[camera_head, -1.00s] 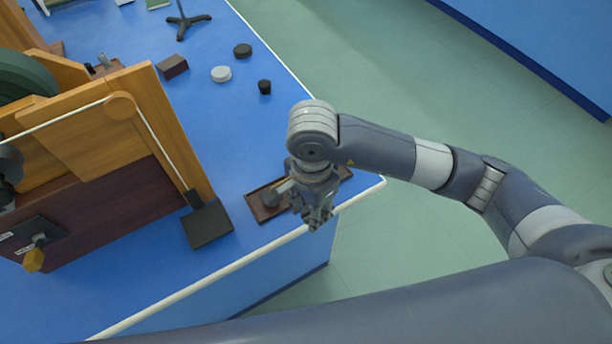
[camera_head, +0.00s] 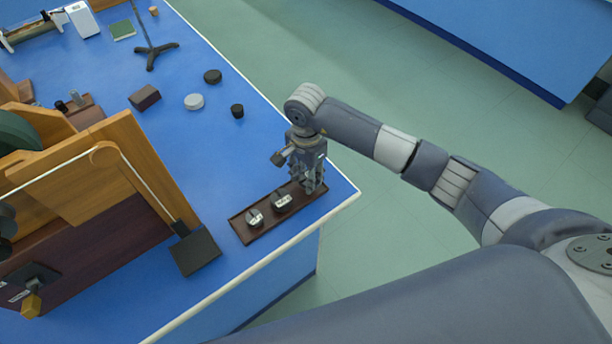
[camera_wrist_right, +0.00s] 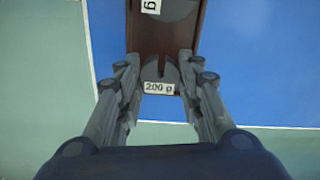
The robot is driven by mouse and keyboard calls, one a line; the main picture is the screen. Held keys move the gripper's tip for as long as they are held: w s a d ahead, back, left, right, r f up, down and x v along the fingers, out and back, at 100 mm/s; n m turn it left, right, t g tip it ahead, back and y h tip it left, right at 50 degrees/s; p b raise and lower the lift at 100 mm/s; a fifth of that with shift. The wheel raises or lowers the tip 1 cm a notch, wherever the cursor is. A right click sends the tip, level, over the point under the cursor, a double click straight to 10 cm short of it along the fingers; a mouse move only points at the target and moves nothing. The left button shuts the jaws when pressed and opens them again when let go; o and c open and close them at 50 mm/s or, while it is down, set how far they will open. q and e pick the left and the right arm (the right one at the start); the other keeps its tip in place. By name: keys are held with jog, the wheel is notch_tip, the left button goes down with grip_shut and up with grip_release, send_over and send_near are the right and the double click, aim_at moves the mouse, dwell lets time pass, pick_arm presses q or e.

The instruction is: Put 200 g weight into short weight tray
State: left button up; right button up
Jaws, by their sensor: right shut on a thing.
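The 200 g weight (camera_wrist_right: 159,87), dark with a white "200 g" label, sits between my right gripper's fingertips in the right wrist view. My right gripper (camera_head: 313,186) points down at the right end of a narrow brown weight tray (camera_head: 247,238) and is shut on this weight. The wrist view shows the tray's brown surface (camera_wrist_right: 150,38) around and beyond the weight; I cannot tell whether the weight touches it. In the head view the fingers mostly hide the held weight. My left gripper is not in view.
Two other labelled weights (camera_head: 254,218) (camera_head: 282,201) stand in the tray. A black square plate (camera_head: 195,251) and a wooden apparatus (camera_head: 140,165) are to its left. Farther back are a black cylinder (camera_head: 237,111), a grey disc (camera_head: 194,102) and a brown block (camera_head: 145,97). The bench's edge is close.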

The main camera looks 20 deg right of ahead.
jog(key=shift+f, duration=1.1)
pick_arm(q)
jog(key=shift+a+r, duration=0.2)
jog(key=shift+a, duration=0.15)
pick_arm(e)
jog(key=o, duration=1.2)
jog(key=shift+r, duration=0.1)
jog(key=shift+r, duration=0.15)
jog(key=shift+w+r, duration=0.1)
jog(key=shift+r, duration=0.2)
pick_arm(q)
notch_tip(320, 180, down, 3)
jog(key=b, duration=0.3)
pick_arm(e)
notch_tip(320, 180, up, 12)
jog(key=shift+f, duration=0.25)
